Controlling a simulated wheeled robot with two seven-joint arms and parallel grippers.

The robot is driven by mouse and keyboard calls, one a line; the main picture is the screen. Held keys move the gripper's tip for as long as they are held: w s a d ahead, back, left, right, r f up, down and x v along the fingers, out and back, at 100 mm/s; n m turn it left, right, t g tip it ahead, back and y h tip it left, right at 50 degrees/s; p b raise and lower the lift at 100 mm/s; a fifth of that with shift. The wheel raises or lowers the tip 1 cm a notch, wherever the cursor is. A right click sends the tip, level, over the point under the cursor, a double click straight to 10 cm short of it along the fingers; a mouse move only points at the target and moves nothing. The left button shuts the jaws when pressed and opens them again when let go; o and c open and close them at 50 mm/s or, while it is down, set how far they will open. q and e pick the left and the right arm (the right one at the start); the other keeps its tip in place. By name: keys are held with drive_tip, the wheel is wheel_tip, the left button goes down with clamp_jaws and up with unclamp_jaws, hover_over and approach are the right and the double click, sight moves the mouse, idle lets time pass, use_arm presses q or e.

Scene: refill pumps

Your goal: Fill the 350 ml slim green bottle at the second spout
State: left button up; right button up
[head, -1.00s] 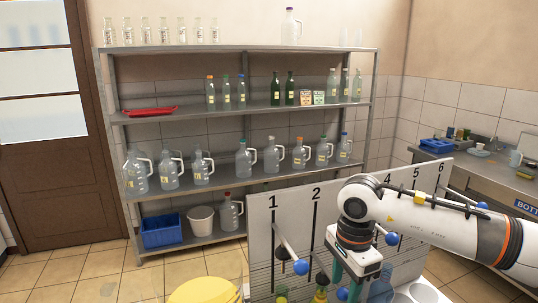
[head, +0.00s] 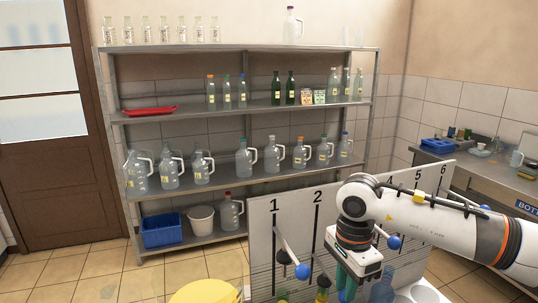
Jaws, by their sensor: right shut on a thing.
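My right gripper (head: 350,283) reaches down from the right, in front of the numbered pump board (head: 260,240). It is shut on a green thing that fits the slim green bottle; its shape is mostly hidden by my wrist and the lower picture edge. The second spout lies under the mark 2 (head: 317,197), just left of my gripper. Its lever ends in a blue ball (head: 342,296) close by my gripper. Yellow-green things show low at the first and second spouts, cut by the picture edge. My left gripper is out of view.
A yellow round thing (head: 207,293) is at the bottom. A shelf (head: 240,110) with bottles and jugs stands behind. A clear blue jug (head: 383,289) is right of my gripper.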

drive_tip(key=r+p, duration=0.1)
drive_tip(key=r, duration=0.3)
drive_tip(key=shift+s+d+r+p, duration=0.1)
drive_tip(key=shift+s+r+p, duration=0.1)
drive_tip(key=shift+r+p, duration=0.15)
clamp_jaws()
drive_tip(key=shift+w+r+p, duration=0.25)
drive_tip(key=shift+r+p, duration=0.4)
drive_tip(key=shift+r, duration=0.5)
wheel_tip(320, 180, up, 3)
drive_tip(key=shift+f+p, duration=0.1)
drive_tip(key=shift+p, duration=0.55)
drive_tip(key=shift+c, duration=0.4)
unclamp_jaws()
drive_tip(key=o, duration=0.5)
drive_tip(key=shift+c, duration=0.2)
